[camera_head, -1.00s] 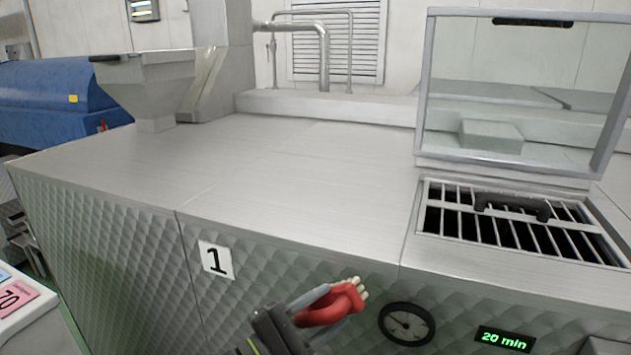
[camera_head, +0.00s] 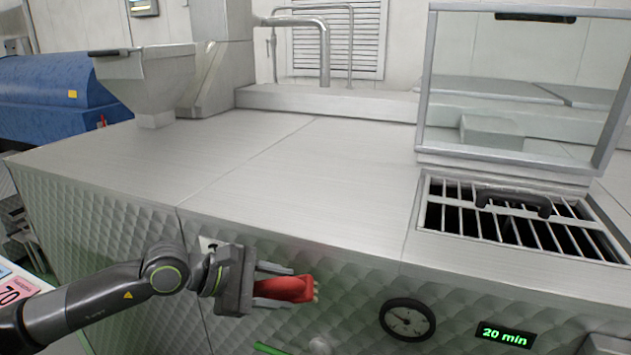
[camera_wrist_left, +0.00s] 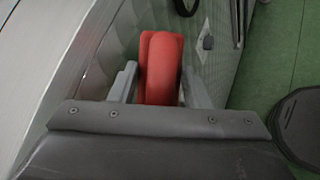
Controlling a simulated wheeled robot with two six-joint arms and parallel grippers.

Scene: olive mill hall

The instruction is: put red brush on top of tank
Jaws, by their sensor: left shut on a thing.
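The red brush (camera_head: 284,289) is held between the fingers of my left gripper (camera_head: 288,284), with its pale bristles pointing right. The gripper is shut on it, in front of the tank's quilted front wall and below the top edge. In the left wrist view the red brush (camera_wrist_left: 161,68) sits between the two grey fingers. The steel tank (camera_head: 250,185) has a broad flat top, bare in its left and middle parts. The label on its front is mostly hidden behind my left wrist. My right gripper is not in view.
An open transparent lid (camera_head: 515,95) stands over a barred grate (camera_head: 515,220) with a black handle at the right. A steel hopper (camera_head: 150,80) stands at the back left.

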